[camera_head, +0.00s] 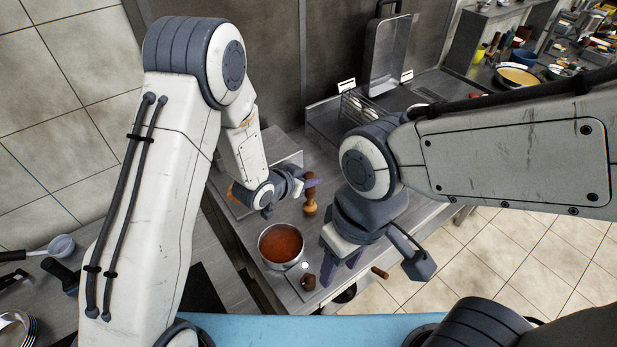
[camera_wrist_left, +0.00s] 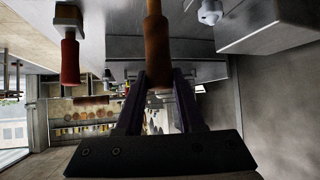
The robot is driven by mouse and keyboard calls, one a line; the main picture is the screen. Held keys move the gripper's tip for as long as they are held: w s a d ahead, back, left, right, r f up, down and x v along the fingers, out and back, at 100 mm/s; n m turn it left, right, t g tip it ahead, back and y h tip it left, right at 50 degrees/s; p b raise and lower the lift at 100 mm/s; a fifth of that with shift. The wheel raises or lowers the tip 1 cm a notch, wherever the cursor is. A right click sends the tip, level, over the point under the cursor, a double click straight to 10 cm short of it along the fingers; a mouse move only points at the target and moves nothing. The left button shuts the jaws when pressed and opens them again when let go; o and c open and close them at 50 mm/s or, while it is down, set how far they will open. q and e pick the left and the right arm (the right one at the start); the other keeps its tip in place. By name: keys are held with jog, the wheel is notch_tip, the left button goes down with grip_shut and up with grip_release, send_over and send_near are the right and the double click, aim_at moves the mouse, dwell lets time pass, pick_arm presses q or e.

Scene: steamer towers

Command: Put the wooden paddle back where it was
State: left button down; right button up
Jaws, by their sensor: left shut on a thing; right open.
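The wooden paddle (camera_head: 311,207) shows as a short brown piece with a rounded lower end, roughly upright above the steel counter. My left gripper (camera_head: 308,182) is shut on it near its upper part. In the left wrist view the brown handle (camera_wrist_left: 155,45) sits between the two dark fingers of my left gripper (camera_wrist_left: 158,85). The paddle's full shape is not clear in either view. My right gripper (camera_head: 340,268) is open and empty, low near the counter's front edge, to the right of the pot.
A pot of red-brown sauce (camera_head: 281,243) stands on the steel counter (camera_head: 245,222), close to my left gripper. A small dark red knob (camera_head: 308,282) and a brown handle (camera_head: 380,272) are near my right gripper. In the left wrist view a red-brown handle (camera_wrist_left: 70,60) is to the left.

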pick_arm(q)
jog(key=shift+f, duration=0.35)
jog(key=shift+c, duration=2.2)
grip_release()
jog(key=shift+b, duration=0.3)
jog(key=p+v, duration=0.3)
jog(key=v, duration=0.7)
jog(key=shift+s, duration=0.15)
jog(key=shift+a+r, duration=0.1)
